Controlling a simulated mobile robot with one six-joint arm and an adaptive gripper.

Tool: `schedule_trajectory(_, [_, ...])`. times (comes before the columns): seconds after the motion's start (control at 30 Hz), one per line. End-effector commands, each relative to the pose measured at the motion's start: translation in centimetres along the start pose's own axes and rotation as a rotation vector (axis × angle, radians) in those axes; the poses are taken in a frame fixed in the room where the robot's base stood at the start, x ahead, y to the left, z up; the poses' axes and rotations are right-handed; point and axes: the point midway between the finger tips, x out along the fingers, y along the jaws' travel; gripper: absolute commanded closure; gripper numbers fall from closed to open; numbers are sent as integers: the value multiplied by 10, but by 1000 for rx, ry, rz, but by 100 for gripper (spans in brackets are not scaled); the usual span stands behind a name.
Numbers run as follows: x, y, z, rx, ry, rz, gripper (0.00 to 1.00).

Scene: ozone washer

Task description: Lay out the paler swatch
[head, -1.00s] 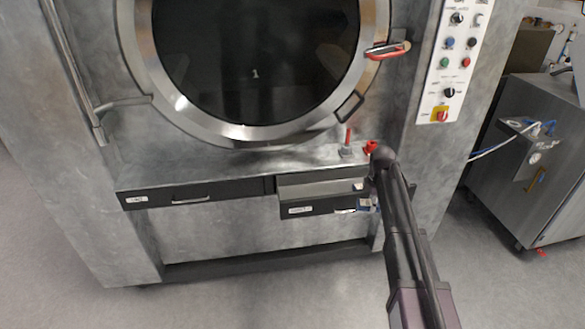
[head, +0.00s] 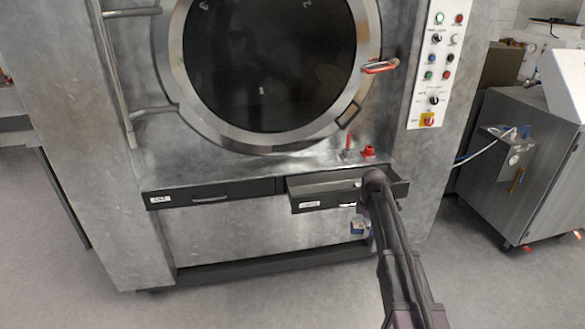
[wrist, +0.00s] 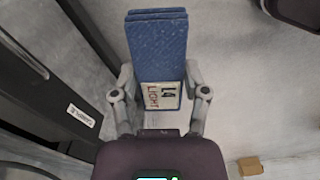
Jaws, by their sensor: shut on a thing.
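A folded blue swatch (wrist: 157,45) with a pale tag (wrist: 159,96) reading "LIGHT" and "L4" is between my gripper's fingers (wrist: 159,82) in the wrist view. The fingers are shut on its tagged end. In the head view the swatch (head: 360,227) is a small blue patch just below the front of the open right drawer, outside it. My arm hides most of my gripper there. No second swatch can be made out.
The right drawer (head: 322,202) is pulled out; the left drawer (head: 225,198) is shut. Above them are a round glass door (head: 268,65) and red fittings (head: 368,152). A control panel (head: 438,65) is at right.

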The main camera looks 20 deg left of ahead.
Motion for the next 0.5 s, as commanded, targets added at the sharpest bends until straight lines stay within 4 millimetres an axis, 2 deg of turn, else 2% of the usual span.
schedule_trajectory(0.5, [0, 0, -2, -2, 0, 0, 89])
